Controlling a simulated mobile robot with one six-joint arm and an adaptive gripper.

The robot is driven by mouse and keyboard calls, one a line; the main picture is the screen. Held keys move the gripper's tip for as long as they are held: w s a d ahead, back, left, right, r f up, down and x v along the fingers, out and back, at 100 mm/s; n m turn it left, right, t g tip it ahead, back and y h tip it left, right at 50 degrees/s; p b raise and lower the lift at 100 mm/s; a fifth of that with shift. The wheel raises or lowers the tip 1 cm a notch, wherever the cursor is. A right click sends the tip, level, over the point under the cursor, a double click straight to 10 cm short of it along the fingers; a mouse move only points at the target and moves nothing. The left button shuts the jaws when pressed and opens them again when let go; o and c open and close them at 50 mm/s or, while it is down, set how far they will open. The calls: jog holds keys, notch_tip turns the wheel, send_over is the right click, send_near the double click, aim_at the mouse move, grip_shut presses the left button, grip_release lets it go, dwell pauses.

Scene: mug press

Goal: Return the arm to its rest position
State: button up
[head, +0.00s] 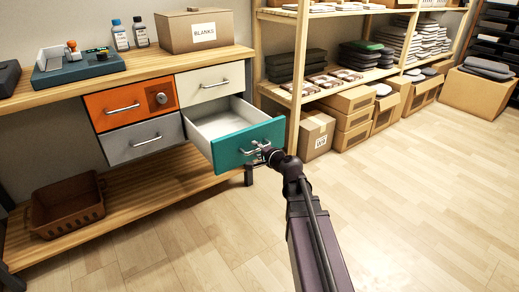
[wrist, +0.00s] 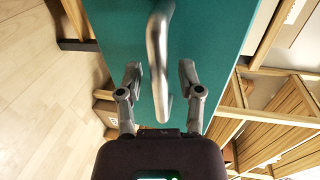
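My gripper (head: 266,151) is at the front of the teal drawer (head: 232,150), which is pulled out of the workbench and looks empty inside. In the wrist view, the drawer's metal handle (wrist: 157,40) runs between my two fingers (wrist: 160,74). The fingers are spread apart, with a gap on each side of the handle, so my gripper is open and not holding it. My arm reaches up to the drawer from the bottom of the head view.
The orange drawer (head: 110,112), grey drawer (head: 128,143) and cream drawer (head: 225,82) are shut. A brown basket (head: 66,212) sits on the lower shelf. A shelving rack (head: 297,90) with boxes stands behind. The wooden floor (head: 420,190) to the right is clear.

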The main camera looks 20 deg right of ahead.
jog(key=shift+d, duration=0.15)
jog(key=shift+r, duration=0.1)
jog(key=s+a+n+g+h+p, duration=0.35)
jog(key=s+n+g+p, duration=0.4)
jog(key=s, duration=0.35)
jog(key=s+a+n+g+h+p, duration=0.2)
jog(key=s+a+n+g+p, duration=0.2)
jog(key=s+n+g+p, duration=0.6)
notch_tip(320, 180, up, 37)
jog(key=s+m+t+p, duration=0.1)
jog(key=m+t+p, duration=0.1)
jog(key=p, duration=3.2)
jog(key=shift+s+m+t, duration=0.35)
jog(key=shift+m, duration=0.3)
jog(key=shift+y, duration=0.25)
